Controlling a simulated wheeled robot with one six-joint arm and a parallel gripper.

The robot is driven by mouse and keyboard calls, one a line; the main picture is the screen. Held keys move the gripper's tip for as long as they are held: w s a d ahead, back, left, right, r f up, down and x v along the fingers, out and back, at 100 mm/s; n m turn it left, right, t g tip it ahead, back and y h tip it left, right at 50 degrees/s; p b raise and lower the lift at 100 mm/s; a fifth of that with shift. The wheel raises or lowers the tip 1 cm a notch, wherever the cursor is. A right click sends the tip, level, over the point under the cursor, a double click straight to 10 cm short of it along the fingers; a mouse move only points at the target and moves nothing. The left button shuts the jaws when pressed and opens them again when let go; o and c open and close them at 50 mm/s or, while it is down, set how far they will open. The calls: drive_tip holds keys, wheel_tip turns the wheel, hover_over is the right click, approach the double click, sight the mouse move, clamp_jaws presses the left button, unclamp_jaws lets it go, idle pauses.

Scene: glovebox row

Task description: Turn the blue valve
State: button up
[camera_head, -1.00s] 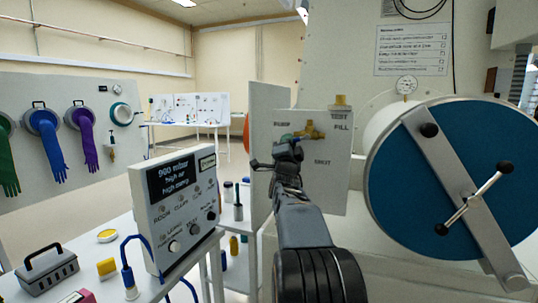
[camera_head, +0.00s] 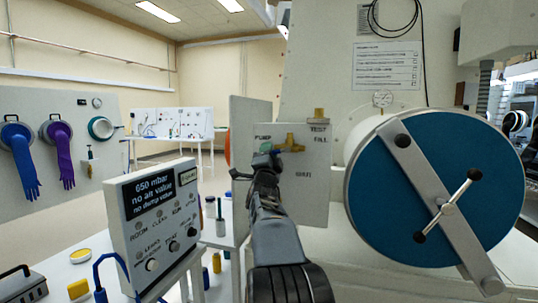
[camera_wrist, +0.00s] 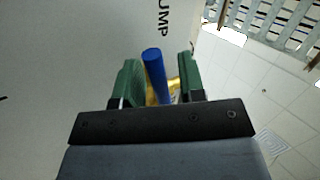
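The blue valve's handle (camera_wrist: 154,72) is a blue rod between the two green fingers of my gripper (camera_wrist: 162,76) in the wrist view. It lies closer to the left finger, with a gap on its right. The fingers are apart and not closed on it. A brass fitting (camera_wrist: 172,87) shows behind. In the head view my gripper (camera_head: 266,158) is at the left of the brass valve (camera_head: 290,141) on the grey panel (camera_head: 310,190), just below the PUMP label. The gripper mostly hides the blue handle there.
A control box (camera_head: 152,215) with a display reading 650 mbar stands at the left on a bench. A large blue round door (camera_head: 400,215) with a crossbar and handle is close on the right. A hinged grey plate (camera_head: 240,140) stands left of the panel.

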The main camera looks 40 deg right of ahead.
drive_tip(key=shift+f, duration=0.15)
drive_tip(key=b+v, duration=0.3)
drive_tip(key=v, duration=1)
drive_tip(key=shift+s+a+f, duration=0.1)
drive_tip(key=shift+s+a, duration=0.05)
drive_tip(key=shift+a, duration=0.15)
drive_tip(key=shift+c, duration=0.2)
